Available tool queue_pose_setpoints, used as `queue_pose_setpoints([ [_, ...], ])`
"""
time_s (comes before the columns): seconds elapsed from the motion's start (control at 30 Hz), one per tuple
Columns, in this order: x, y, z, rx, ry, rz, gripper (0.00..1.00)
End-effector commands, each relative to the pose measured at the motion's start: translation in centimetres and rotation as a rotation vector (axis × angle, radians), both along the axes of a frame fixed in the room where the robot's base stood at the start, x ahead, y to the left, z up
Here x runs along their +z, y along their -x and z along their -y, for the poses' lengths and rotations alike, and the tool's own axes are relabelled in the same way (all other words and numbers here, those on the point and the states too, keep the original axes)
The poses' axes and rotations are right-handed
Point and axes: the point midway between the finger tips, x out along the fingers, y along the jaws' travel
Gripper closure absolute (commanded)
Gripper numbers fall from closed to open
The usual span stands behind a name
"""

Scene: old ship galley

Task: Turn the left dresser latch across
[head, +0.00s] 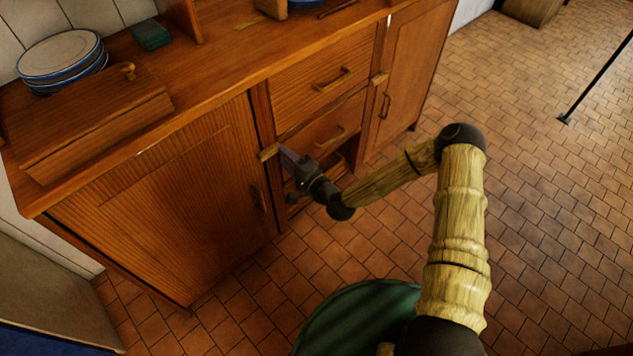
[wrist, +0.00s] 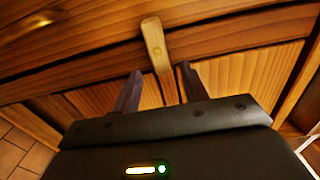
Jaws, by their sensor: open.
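My gripper (head: 288,156) is open just right of the latch in the head view. Its two dark fingertips (wrist: 160,76) are on either side of the latch's lower end. I cannot tell whether they touch it.
A right latch (head: 379,78) sits by the right door (head: 415,60). Drawers with handles (head: 332,80) lie between the doors, above an open lower space. Plates (head: 60,55) and a wooden box (head: 85,120) stand on the dresser top.

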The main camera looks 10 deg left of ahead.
Motion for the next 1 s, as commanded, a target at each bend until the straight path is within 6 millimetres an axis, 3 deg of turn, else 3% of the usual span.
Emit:
queue_pose_setpoints([
  [0.6,-0.1,7.9,9.4,-0.003,0.002,-0.006,0.56],
  [0.8,-0.1,9.1,10.8,-0.002,0.001,-0.003,0.56],
  [1.0,-0.1,9.2,10.9,-0.001,0.002,-0.003,0.56],
])
